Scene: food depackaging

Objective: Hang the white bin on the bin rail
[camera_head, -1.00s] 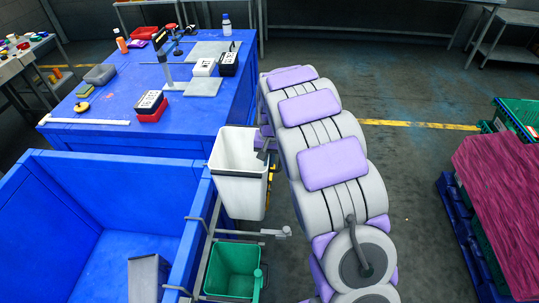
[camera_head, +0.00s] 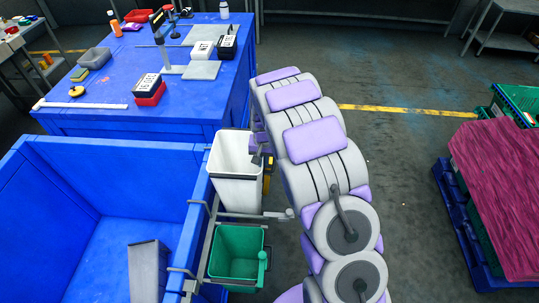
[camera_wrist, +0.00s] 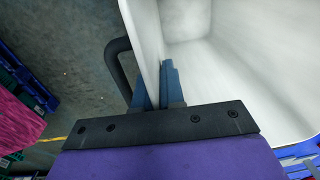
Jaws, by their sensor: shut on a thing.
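The white bin (camera_head: 236,190) hangs upright from my gripper (camera_head: 262,158), beside the blue box's right wall. My gripper is shut on the bin's right wall near the rim; the wrist view shows the blue fingers (camera_wrist: 166,85) gripping that wall (camera_wrist: 150,40), with the bin's dark handle (camera_wrist: 122,70) to the left. The grey bin rail (camera_head: 208,236) runs along the blue box's right side. The bin's lower end is close to the rail's far crossbar (camera_head: 252,215); I cannot tell whether they touch.
A green bin (camera_head: 237,252) sits at the rail, nearer than the white bin. The large blue box (camera_head: 60,200) is on the left, with a grey container inside. The blue table (camera_head: 105,100) stands behind. A pallet with a magenta stack (camera_head: 500,190) is at the right.

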